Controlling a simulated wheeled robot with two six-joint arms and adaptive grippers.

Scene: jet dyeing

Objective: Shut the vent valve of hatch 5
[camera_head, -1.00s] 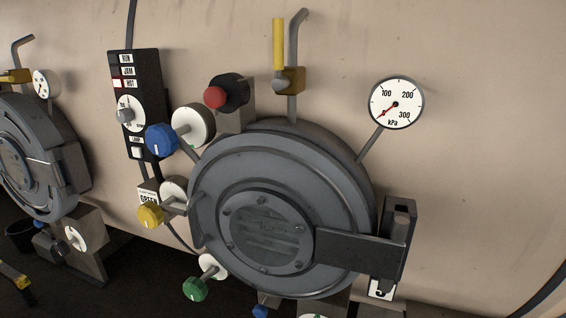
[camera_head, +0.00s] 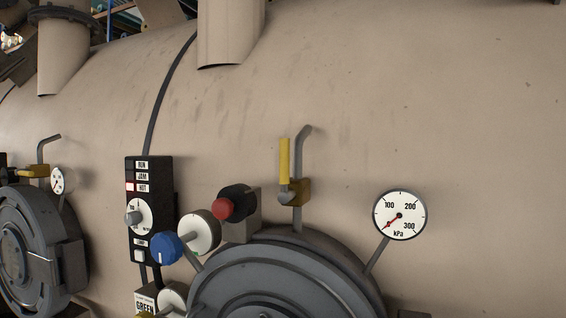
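The hatch (camera_head: 290,277) is a round grey door at the bottom centre, its lower part cut off by the picture's edge. Its number plate is out of view now. Above it a bent grey vent pipe (camera_head: 299,152) rises from the hatch rim. The vent valve on this pipe has a yellow body (camera_head: 299,192) and a yellow lever handle (camera_head: 284,160). The handle stands upright, parallel to the pipe. Neither of my grippers is in view.
A pressure gauge (camera_head: 400,215) reads near zero. Left of the valve are a red knob (camera_head: 222,209), a blue knob (camera_head: 165,247) and a black panel (camera_head: 140,172) with its HOT lamp lit red. Another hatch (camera_head: 32,250) has a sideways yellow vent handle (camera_head: 33,171).

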